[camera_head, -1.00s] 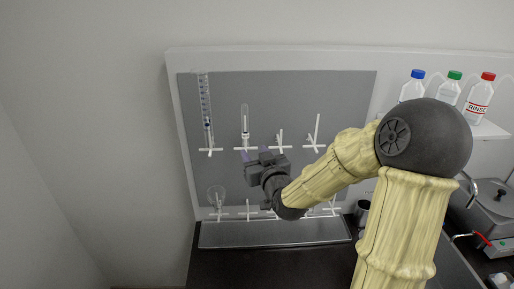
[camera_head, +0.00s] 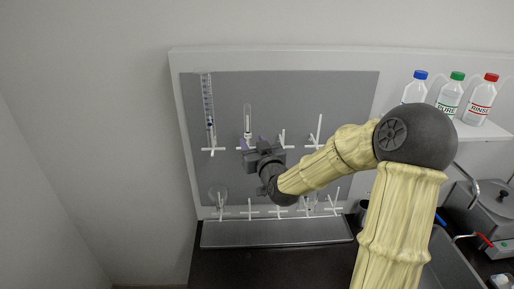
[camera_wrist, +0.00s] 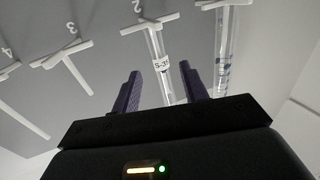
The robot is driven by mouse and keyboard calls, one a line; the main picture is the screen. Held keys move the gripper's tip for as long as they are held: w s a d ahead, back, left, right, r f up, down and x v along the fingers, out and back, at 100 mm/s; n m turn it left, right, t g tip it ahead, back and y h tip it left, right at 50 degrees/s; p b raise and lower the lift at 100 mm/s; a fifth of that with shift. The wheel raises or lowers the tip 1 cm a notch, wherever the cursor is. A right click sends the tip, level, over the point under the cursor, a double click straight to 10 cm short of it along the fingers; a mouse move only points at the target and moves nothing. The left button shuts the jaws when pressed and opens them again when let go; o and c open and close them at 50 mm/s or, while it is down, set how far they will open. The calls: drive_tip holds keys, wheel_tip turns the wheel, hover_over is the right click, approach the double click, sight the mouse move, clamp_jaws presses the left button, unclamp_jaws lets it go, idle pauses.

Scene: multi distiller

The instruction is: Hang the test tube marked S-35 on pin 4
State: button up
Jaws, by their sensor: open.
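The clear test tube marked S-35 (camera_wrist: 161,62) hangs on pin 2 (camera_wrist: 146,24) of the grey pegboard, and it also shows in the head view (camera_head: 247,116). My gripper (camera_wrist: 163,88) is open, with one purple finger on either side of the tube in the wrist view. I cannot tell whether either finger touches it. In the head view my gripper (camera_head: 255,143) is at the tube's pin and partly hides it. Pin 4 (camera_head: 317,134) is bare at the right of the upper row; in the wrist view pin 4 (camera_wrist: 20,98) is at the far left.
A graduated glass tube (camera_head: 208,105) hangs left of the test tube, close by. Pin 3 (camera_wrist: 62,54) is bare between pins 2 and 4. Several bottles (camera_head: 450,95) stand on the right shelf.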

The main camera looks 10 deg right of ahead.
sight(249, 136)
drive_tip(key=w, duration=0.3)
drive_tip(key=shift+w+a+f, duration=0.1)
drive_tip(key=shift+w+a, duration=0.1)
drive_tip(key=shift+w+a+b, duration=0.15)
drive_tip(key=shift+w+b, duration=0.15)
drive_tip(key=shift+w, duration=1.05)
drive_tip(key=c, duration=0.9)
clamp_jaws()
drive_tip(key=shift+r+p, duration=3.35)
drive_tip(key=shift+r, duration=3.3)
drive_tip(key=shift+s+f, duration=0.1)
